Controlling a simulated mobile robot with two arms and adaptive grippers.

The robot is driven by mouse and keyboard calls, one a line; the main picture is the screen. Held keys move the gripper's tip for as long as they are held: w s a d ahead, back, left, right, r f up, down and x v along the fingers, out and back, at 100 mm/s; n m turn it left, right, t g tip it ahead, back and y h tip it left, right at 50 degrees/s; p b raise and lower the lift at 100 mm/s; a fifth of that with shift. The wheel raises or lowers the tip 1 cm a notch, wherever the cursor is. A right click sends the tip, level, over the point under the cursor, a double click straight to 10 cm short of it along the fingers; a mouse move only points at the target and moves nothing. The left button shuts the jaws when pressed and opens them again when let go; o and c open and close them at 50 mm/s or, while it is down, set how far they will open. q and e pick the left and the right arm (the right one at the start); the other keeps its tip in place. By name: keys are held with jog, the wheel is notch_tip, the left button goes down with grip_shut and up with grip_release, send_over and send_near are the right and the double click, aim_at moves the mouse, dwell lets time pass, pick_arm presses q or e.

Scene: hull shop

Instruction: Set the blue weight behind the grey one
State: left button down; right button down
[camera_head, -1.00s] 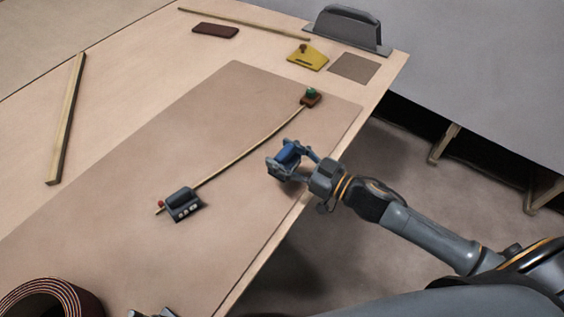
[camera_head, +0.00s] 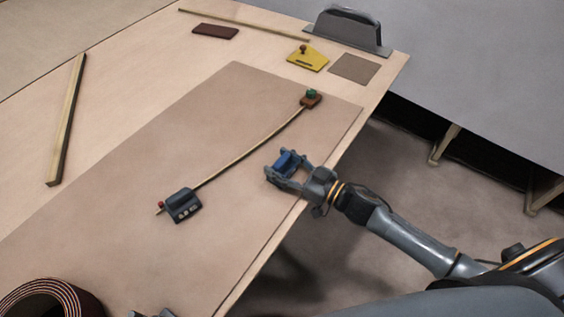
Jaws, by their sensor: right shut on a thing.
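The blue weight (camera_head: 287,162) is held between the fingers of my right gripper (camera_head: 287,170), over the right part of the tan board, near the table's front edge. The grey weight (camera_head: 182,205) sits on the board to the left, at the near end of a thin curved wooden strip (camera_head: 249,152). The blue weight is apart from the strip and from the grey weight. A small part of what looks like my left gripper (camera_head: 152,314) shows at the bottom edge, mostly cut off.
A brown block with a green knob (camera_head: 311,97) stands at the strip's far end. A yellow plate (camera_head: 308,58), a grey tool (camera_head: 347,30) and a dark red block (camera_head: 215,31) lie farther back. A striped roll (camera_head: 48,300) sits bottom left. The board's left part is clear.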

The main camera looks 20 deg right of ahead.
jog(key=shift+c, duration=2.3)
grip_release()
jog(key=shift+s, duration=0.1)
jog(key=shift+f+b, duration=0.2)
jog(key=shift+b, duration=0.2)
jog(key=v, duration=1.3)
jog(key=shift+s+d+r+b, duration=0.2)
jog(key=shift+s+r+b, duration=0.1)
jog(key=shift+r, duration=0.1)
